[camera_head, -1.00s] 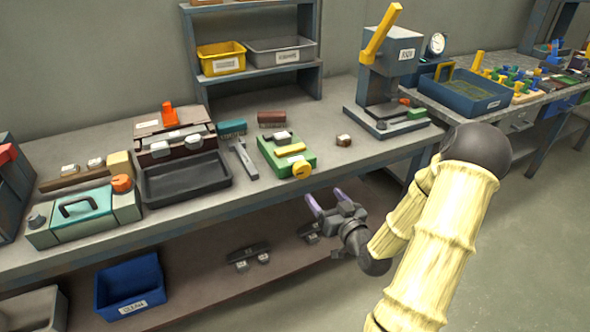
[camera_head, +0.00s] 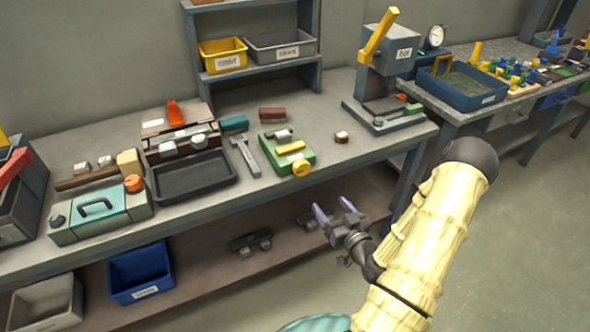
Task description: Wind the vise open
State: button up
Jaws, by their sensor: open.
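What looks like the vise is a small green block (camera_head: 270,151) with a yellow bar across it and a grey piece behind. It sits near the front edge of the workbench. A round yellow knob (camera_head: 301,169) is on its front end, facing the bench edge. My gripper (camera_head: 332,207) is open and empty, its two purple fingers apart. It appears in front of the bench edge, below and to the right of the knob, touching nothing that I can see. The gap between the vise jaws is too small to tell.
A hammer-like grey tool (camera_head: 245,157) and a dark tray (camera_head: 194,180) lie left of the vise. A press with a yellow lever (camera_head: 378,48) stands to the right. A lower shelf (camera_head: 215,260) holds grey parts and a blue bin (camera_head: 141,277). The floor at right is clear.

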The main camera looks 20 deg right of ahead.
jog(key=w+a+r+n+g+y+p, duration=0.1)
jog(key=w+a+r+n+g+p, duration=0.2)
jog(key=a+r+n+g+p, duration=0.25)
jog(key=s+a+r+m+g+h+p, duration=0.1)
jog(key=s+a+r+g+p, duration=0.2)
jog(key=r, duration=0.4)
jog(key=s+a+r+m+g+h+p, duration=0.1)
jog(key=s+a+r+m+g+p, duration=0.1)
jog(key=r, duration=0.5)
jog(key=s+a+g+p, duration=0.1)
jog(key=a+g+p, duration=0.1)
jog(key=g+p, duration=0.1)
jog(key=shift+s+a+r, duration=0.25)
jog(key=shift+s+a, duration=0.05)
jog(key=shift+s, duration=0.05)
jog(key=shift+m, duration=0.25)
jog(key=shift+s, duration=0.1)
jog(key=s+a+r+g, duration=0.2)
jog(key=s+a+r, duration=0.1)
jog(key=s+a, duration=0.2)
jog(key=shift+s+r+m, duration=0.3)
jog(key=shift+r, duration=0.05)
dwell(0.9)
